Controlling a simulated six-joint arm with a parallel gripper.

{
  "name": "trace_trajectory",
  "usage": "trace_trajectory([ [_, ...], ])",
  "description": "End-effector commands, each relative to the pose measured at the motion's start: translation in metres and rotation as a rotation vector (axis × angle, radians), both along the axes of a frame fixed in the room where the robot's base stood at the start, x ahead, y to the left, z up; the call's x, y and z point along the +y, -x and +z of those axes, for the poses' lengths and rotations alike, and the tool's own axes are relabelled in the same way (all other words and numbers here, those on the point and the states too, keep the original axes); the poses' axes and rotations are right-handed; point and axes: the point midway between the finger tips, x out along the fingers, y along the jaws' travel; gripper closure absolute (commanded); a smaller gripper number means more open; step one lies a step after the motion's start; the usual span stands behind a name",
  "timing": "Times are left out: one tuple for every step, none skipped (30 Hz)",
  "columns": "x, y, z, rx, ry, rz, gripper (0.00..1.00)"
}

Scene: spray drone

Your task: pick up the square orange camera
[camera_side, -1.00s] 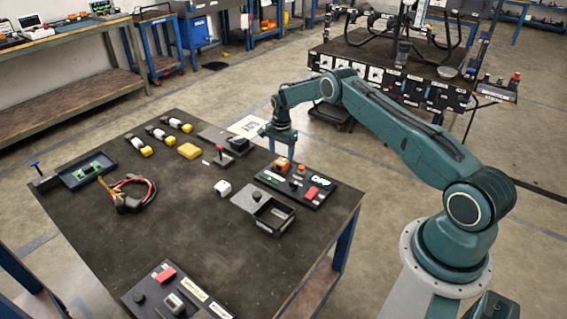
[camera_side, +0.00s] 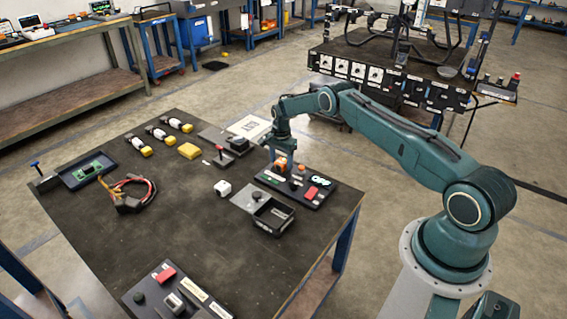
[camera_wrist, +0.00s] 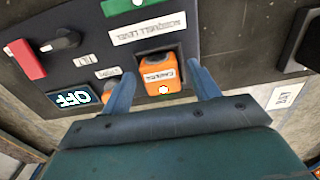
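The square orange camera (camera_wrist: 159,74) sits in a dark recess on a black panel, with a label and a white round spot on its face. In the side view the orange camera (camera_side: 281,163) is at the panel's far left end, partly hidden by my gripper. My gripper (camera_side: 281,155) is directly over it. In the wrist view the two blue fingers of my gripper (camera_wrist: 160,80) stand apart, one on each side of the camera, with a gap on both sides. Nothing is held.
The black panel (camera_wrist: 100,55) also carries a red switch (camera_wrist: 25,60), a black knob (camera_wrist: 62,40), an OFF display (camera_wrist: 72,98) and a small orange part beside the left finger. A grey plate with a black tray (camera_side: 272,218) lies in front.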

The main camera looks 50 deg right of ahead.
Motion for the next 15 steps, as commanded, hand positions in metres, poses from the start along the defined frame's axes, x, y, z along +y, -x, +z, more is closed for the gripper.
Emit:
trace_trajectory([
  [0.0000, 0.0000, 0.0001, 0.000, 0.000, 0.000, 0.50],
  [0.0000, 0.0000, 0.0002, 0.000, 0.000, 0.000, 0.56],
  [0.0000, 0.0000, 0.0002, 0.000, 0.000, 0.000, 0.64],
  [0.0000, 0.0000, 0.0001, 0.000, 0.000, 0.000, 0.70],
  [0.0000, 0.0000, 0.0001, 0.000, 0.000, 0.000, 0.76],
  [0.0000, 0.0000, 0.0001, 0.000, 0.000, 0.000, 0.84],
  [0.0000, 0.0000, 0.0001, 0.000, 0.000, 0.000, 0.84],
  [-0.0001, -0.0001, 0.0004, 0.000, 0.000, 0.000, 0.84],
  [-0.0001, -0.0001, 0.0004, 0.000, 0.000, 0.000, 0.84],
  [-0.0001, -0.0001, 0.0004, 0.000, 0.000, 0.000, 0.84],
  [-0.0001, -0.0001, 0.0003, 0.000, 0.000, 0.000, 0.84],
  [-0.0001, -0.0001, 0.0004, 0.000, 0.000, 0.000, 0.84],
  [-0.0001, -0.0001, 0.0004, 0.000, 0.000, 0.000, 0.84],
  [-0.0001, -0.0001, 0.0005, 0.000, 0.000, 0.000, 0.84],
  [-0.0001, -0.0002, 0.0009, 0.000, 0.000, 0.000, 0.84],
])
